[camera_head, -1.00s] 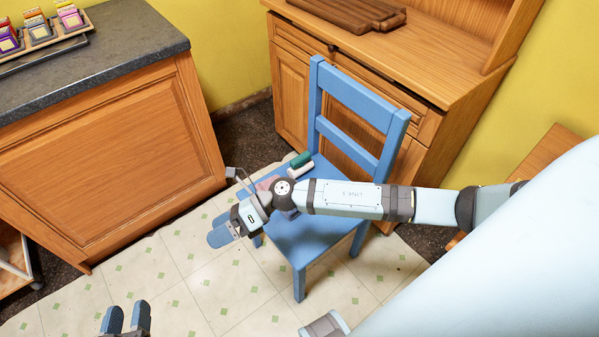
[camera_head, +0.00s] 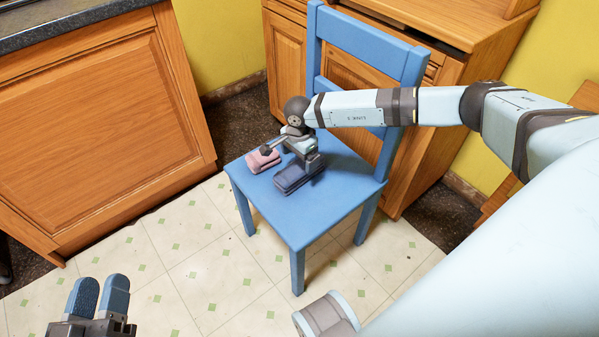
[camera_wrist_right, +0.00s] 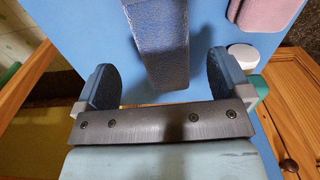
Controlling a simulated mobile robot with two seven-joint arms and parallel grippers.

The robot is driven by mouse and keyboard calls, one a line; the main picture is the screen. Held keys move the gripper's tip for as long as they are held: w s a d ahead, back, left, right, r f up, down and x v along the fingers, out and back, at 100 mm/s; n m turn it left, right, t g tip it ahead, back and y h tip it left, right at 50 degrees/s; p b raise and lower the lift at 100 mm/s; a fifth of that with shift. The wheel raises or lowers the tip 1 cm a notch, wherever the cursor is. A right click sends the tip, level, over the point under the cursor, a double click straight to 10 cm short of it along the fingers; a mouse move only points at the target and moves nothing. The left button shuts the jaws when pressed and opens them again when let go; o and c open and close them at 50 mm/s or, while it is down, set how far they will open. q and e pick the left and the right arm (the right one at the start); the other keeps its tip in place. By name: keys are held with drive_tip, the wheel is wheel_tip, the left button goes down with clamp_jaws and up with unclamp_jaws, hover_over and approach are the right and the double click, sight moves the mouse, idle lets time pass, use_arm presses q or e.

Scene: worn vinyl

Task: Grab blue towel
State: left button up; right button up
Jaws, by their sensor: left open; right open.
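The folded dark blue towel (camera_head: 298,178) lies on the seat of the blue chair (camera_head: 318,215). My right gripper (camera_head: 306,160) is over the seat at the towel, pointing down. In the right wrist view the blue towel (camera_wrist_right: 160,45) reaches in between the two spread fingers of my right gripper (camera_wrist_right: 163,82), with a gap on each side. The gripper is open and not closed on it. My left gripper (camera_head: 101,292) is open and empty, low at the left over the floor, away from the chair.
A folded pink towel (camera_head: 263,160) lies left of the blue one. In the right wrist view a white round thing (camera_wrist_right: 243,55) and a green thing (camera_wrist_right: 258,88) show beside the right finger. The chair's backrest (camera_head: 370,45) rises behind. Wooden cabinets stand left (camera_head: 100,140) and behind (camera_head: 450,80).

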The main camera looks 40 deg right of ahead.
sight(297, 167)
drive_tip(key=shift+f+b, duration=0.6)
drive_tip(key=shift+f, duration=0.8)
drive_tip(key=f+b, duration=0.3)
drive_tip(key=shift+w+a+f, duration=0.2)
drive_tip(key=shift+a, duration=0.1)
drive_tip(key=shift+f+b, duration=0.4)
drive_tip(key=shift+f, duration=0.35)
drive_tip(key=shift+r, duration=0.15)
drive_tip(key=c, duration=1.1)
use_arm(q)
drive_tip(key=shift+m+g, duration=0.8)
drive_tip(key=shift+m, duration=0.1)
drive_tip(key=f, duration=0.3)
drive_tip(key=w+f, duration=0.1)
drive_tip(key=f, duration=0.1)
drive_tip(key=shift+a+f, duration=0.15)
drive_tip(key=shift+f, duration=0.1)
drive_tip(key=shift+r, duration=0.1)
use_arm(e)
drive_tip(key=shift+r, duration=0.1)
